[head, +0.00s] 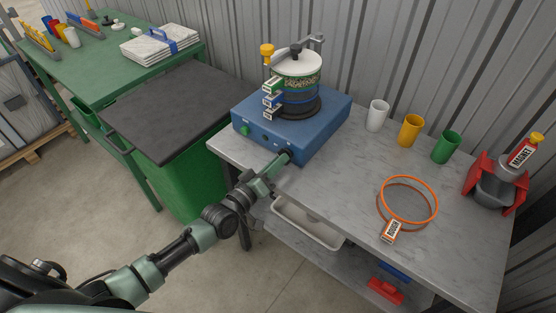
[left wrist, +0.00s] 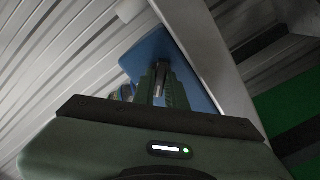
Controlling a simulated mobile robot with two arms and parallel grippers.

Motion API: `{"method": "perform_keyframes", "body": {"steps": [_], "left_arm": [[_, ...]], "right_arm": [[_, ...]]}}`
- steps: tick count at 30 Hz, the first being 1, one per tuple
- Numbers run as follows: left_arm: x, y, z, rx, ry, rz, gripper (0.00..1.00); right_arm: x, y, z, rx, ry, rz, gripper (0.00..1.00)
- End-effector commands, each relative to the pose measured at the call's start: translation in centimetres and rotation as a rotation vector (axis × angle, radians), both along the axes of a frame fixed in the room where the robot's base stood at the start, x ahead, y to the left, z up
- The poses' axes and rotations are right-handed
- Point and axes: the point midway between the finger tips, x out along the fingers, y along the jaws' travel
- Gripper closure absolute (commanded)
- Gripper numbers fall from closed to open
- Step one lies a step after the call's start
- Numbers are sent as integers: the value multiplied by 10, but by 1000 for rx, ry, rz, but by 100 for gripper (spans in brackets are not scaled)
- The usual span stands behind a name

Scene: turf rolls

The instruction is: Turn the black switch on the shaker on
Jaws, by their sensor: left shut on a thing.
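The shaker (head: 315,137) is a blue box with a round stack of sieves (head: 296,80) clamped on top. It stands at the left end of the grey table. A green button (head: 244,130) is on the left of its front face. My left gripper (head: 284,158) is at the right part of that face, shut on the black switch, which its fingers mostly hide. In the left wrist view the closed fingers (left wrist: 161,83) reach to the blue shaker body (left wrist: 150,52). The switch's position cannot be read. My right gripper is not in view.
White (head: 377,115), yellow (head: 411,130) and green cups (head: 446,147) stand along the back of the table. Orange rings (head: 409,177) lie in front, and a red-and-grey holder (head: 495,184) is at right. A green bin (head: 195,150) with a dark lid stands left.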

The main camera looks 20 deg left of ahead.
Motion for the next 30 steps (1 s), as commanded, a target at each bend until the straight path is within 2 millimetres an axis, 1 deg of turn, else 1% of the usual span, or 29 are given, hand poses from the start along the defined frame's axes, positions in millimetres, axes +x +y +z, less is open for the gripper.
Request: {"method": "perform_keyframes", "body": {"steps": [6, 18, 24, 30], "left_arm": [[-1, 0, 0, 196, -68, 0, 100], [-1, 0, -1, 526, -187, -1, 100], [-1, 0, -2, 643, -230, -2, 100], [-1, 0, -2, 717, -256, -2, 100]], "right_arm": [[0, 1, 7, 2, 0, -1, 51], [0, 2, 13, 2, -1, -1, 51], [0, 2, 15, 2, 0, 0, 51], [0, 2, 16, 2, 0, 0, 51]]}}
